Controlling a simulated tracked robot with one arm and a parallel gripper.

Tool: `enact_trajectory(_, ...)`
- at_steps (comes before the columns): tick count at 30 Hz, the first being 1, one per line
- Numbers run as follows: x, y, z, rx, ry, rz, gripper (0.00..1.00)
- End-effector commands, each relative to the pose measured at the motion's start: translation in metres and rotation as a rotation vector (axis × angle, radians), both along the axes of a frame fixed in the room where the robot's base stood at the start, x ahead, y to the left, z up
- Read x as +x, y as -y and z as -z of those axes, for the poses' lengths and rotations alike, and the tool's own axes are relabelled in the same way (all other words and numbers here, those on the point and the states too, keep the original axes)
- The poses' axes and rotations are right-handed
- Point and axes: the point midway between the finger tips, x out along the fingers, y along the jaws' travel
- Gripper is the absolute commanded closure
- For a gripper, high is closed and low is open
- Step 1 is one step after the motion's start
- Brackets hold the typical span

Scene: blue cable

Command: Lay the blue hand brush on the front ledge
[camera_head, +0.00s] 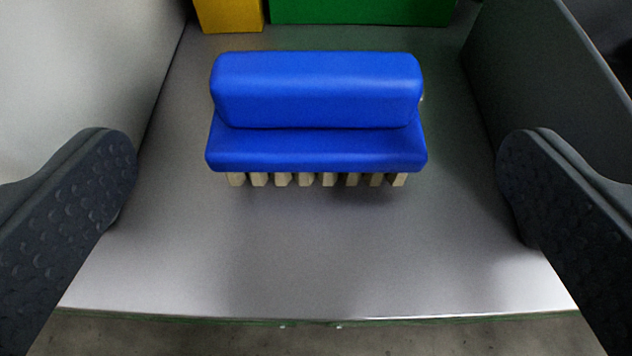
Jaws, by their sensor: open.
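The blue hand brush (316,110) stands upright on its pale bristle blocks on a grey metal surface (320,250). Its long side faces me, near the upper middle of the view. My gripper (318,180) is open, with one dark, dimpled finger at the left and the other at the right. The brush lies between the two fingers' lines, apart from both and a little beyond their tips. Nothing is held. I cannot tell whether this grey surface is the front ledge.
A yellow block (229,14) and a green block (360,11) stand behind the brush. A light wall (85,70) rises at the left and a dark panel (540,90) at the right. The surface's near edge (320,319) is at the bottom, with bare space in front of the brush.

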Motion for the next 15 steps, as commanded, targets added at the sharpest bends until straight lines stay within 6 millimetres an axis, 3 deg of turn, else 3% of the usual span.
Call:
enact_trajectory(6, -0.019, -0.001, -0.01, 0.0, 0.004, -0.001, 0.0)
enact_trajectory(15, -0.022, -0.001, -0.011, 0.001, 0.003, 0.0, 0.0)
